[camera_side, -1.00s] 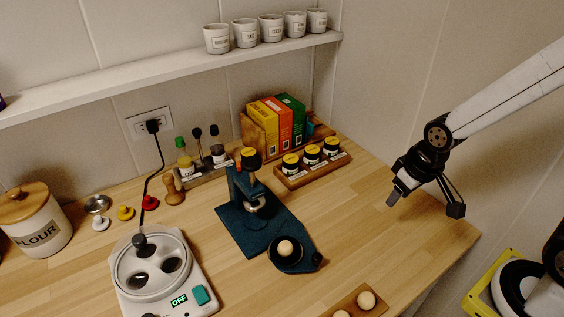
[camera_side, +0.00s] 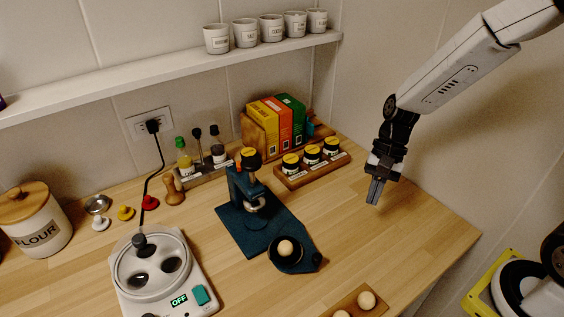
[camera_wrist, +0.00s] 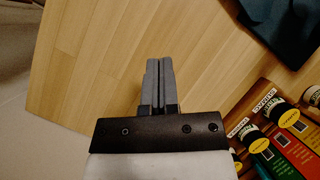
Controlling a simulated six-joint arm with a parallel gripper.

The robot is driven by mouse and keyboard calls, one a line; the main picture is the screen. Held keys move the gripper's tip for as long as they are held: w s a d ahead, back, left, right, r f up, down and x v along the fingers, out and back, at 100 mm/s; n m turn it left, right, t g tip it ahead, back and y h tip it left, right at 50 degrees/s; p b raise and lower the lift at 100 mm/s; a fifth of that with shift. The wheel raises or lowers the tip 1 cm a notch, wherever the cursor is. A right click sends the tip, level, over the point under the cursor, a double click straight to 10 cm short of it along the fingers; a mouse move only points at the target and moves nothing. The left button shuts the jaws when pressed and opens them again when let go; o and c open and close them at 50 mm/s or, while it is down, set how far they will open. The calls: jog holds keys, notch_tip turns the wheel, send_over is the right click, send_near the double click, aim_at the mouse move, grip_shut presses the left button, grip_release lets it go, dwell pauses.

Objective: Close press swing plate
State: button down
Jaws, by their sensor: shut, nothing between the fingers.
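The press (camera_side: 247,190) is dark teal with a black and yellow knob on top, standing on a flat teal base at the middle of the counter. Its round swing plate (camera_side: 310,261) is swung out at the front right of the base, apart from the press column, with a pale dough ball (camera_side: 285,247) on it. My gripper (camera_side: 373,202) is shut and empty, pointing down above the counter to the right of the press. In the wrist view, my gripper (camera_wrist: 160,66) shows its fingers together over bare wood, with a corner of the teal base (camera_wrist: 285,25) at top right.
A wooden rack with jars (camera_side: 313,169) and colored boxes (camera_side: 277,122) stand behind the press. A white hot plate (camera_side: 190,301) is at left. A wooden tray (camera_side: 350,300) with dough balls is at the front. Counter right of the press is clear.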

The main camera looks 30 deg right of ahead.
jog(key=w+m+y, duration=0.1)
jog(key=w+a+m+y, duration=0.2)
jog(key=shift+w+r+m+g+y, duration=0.2)
jog(key=shift+r+m+g+y, duration=0.1)
jog(key=shift+r+m+g, duration=0.1)
jog(key=shift+f, duration=0.1)
jog(key=x, duration=1)
jog(key=shift+s+a, duration=0.45)
jog(key=shift+a, duration=0.6)
jog(key=shift+s+a, duration=0.25)
jog(key=shift+a, duration=0.55)
